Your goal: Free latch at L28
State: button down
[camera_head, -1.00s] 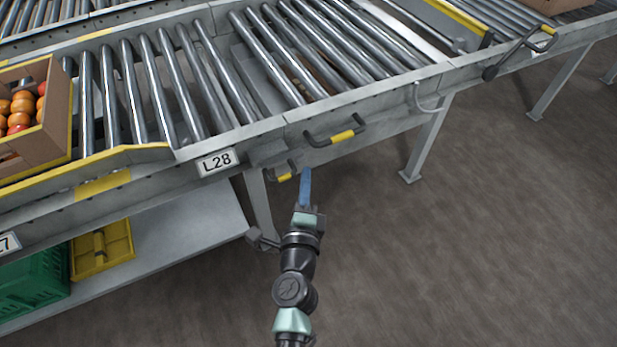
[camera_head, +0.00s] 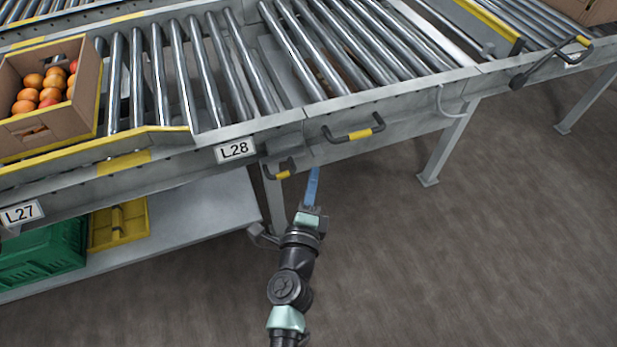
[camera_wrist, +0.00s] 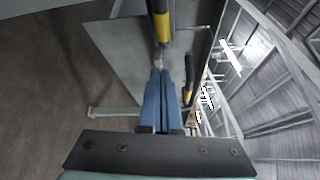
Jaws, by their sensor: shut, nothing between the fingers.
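The L28 label (camera_head: 235,150) is on the conveyor's side rail. Just right of and below it is a small dark latch handle with a yellow grip (camera_head: 283,174). A larger dark handle with a yellow grip (camera_head: 360,134) is on the panel further right. My gripper (camera_head: 312,180), with blue fingers, is shut and empty, just right of and below the small latch. In the wrist view my fingers (camera_wrist: 160,95) are together, and a yellow-and-dark handle (camera_wrist: 162,25) lies beyond their tips. I cannot tell whether they touch it.
A green crate (camera_head: 45,255) and a yellow tray (camera_head: 118,224) sit on the lower shelf (camera_head: 200,205). A support leg (camera_head: 447,145) stands at right. The floor in front is clear.

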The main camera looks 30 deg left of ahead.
jog(key=d+v, duration=0.1)
jog(key=v, duration=0.8)
jog(key=shift+d, duration=0.25)
jog(key=shift+f, duration=0.15)
